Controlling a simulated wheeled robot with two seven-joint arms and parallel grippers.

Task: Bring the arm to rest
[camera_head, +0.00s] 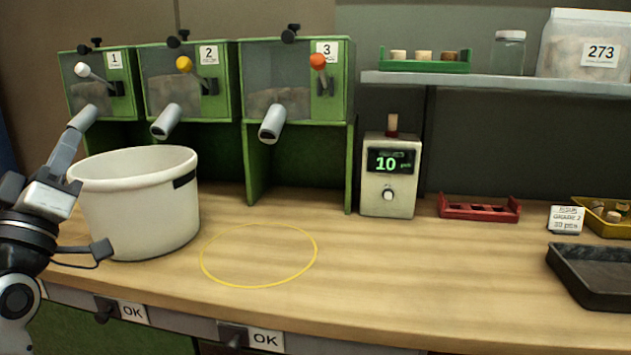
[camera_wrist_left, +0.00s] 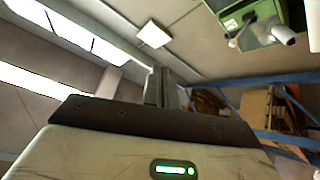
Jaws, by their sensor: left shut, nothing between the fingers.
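My left gripper (camera_head: 69,142) is at the left edge of the head view, fingers pointing up, beside the left rim of the white bucket (camera_head: 140,215). Its fingers are shut and empty. They overlap the lower end of dispenser 1's grey chute in the picture; whether they touch is unclear. In the left wrist view the closed fingers (camera_wrist_left: 161,88) point up past the cream gripper body, with nothing between them. The bucket stands on the bench below the dispensers; its inside is mostly hidden. My right gripper is not in view.
Three green dispensers (camera_head: 296,85) with levers and chutes stand along the back. A scale-like box (camera_head: 389,180) reads 10. A red rack (camera_head: 478,208), a yellow tray (camera_head: 607,225) and a dark tray (camera_head: 590,272) lie to the right. The yellow circle (camera_head: 259,287) is empty.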

